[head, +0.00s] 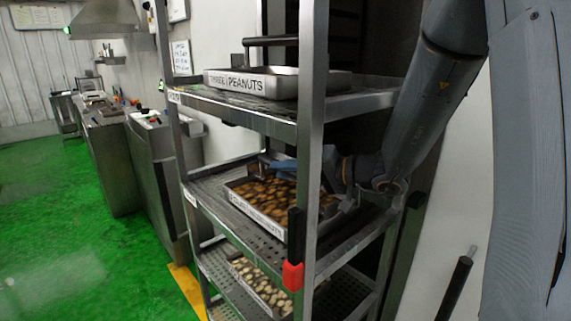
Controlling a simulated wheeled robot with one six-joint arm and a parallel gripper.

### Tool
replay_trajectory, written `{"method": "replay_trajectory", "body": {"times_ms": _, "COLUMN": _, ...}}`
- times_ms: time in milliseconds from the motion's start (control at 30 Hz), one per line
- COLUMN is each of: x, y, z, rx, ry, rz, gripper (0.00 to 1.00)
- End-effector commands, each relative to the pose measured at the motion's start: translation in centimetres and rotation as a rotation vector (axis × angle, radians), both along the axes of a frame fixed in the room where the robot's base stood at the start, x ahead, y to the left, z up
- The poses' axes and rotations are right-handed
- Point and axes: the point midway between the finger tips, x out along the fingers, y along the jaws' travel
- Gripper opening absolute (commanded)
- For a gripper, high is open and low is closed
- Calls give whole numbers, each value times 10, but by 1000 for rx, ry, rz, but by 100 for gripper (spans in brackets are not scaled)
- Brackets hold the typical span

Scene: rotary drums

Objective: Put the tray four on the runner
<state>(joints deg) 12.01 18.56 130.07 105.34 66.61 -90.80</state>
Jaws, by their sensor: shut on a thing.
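Tray four (253,226), a shallow metal tray with a label on its front and brown nut-like pieces inside, is at the middle shelf (218,199) of the metal rack. I cannot tell whether it rests fully on the shelf. My gripper (280,167) reaches in from the right, behind the rack's front post, and is shut on the tray at its back edge. The post and my wrist hide part of the grip and the tray's right end. I cannot tell which part is the runner.
A tray labelled three, peanuts (250,81) stands on the shelf above. A tray of pale pieces (262,285) is on the shelf below. The rack's front post (310,120) carries a red piece (292,275). Steel counters (110,150) line the wall; green floor at left is clear.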

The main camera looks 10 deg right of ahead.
Motion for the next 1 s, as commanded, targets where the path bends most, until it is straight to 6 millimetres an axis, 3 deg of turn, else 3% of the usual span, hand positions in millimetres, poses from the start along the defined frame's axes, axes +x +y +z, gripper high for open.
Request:
{"method": "replay_trajectory", "body": {"times_ms": 433, "x": 1, "y": 0, "z": -1, "rx": 2, "ry": -4, "rz": -1, "gripper": 0}}
{"method": "replay_trajectory", "body": {"times_ms": 467, "x": 0, "y": 0, "z": -3, "rx": 0, "ry": 0, "rz": 0, "gripper": 22}}
{"method": "replay_trajectory", "body": {"times_ms": 567, "x": 0, "y": 0, "z": -2, "rx": 0, "ry": 0, "rz": 0, "gripper": 37}}
{"method": "replay_trajectory", "body": {"times_ms": 1000, "x": -1, "y": 0, "z": 3, "rx": 0, "ry": 0, "rz": 0, "gripper": 37}}
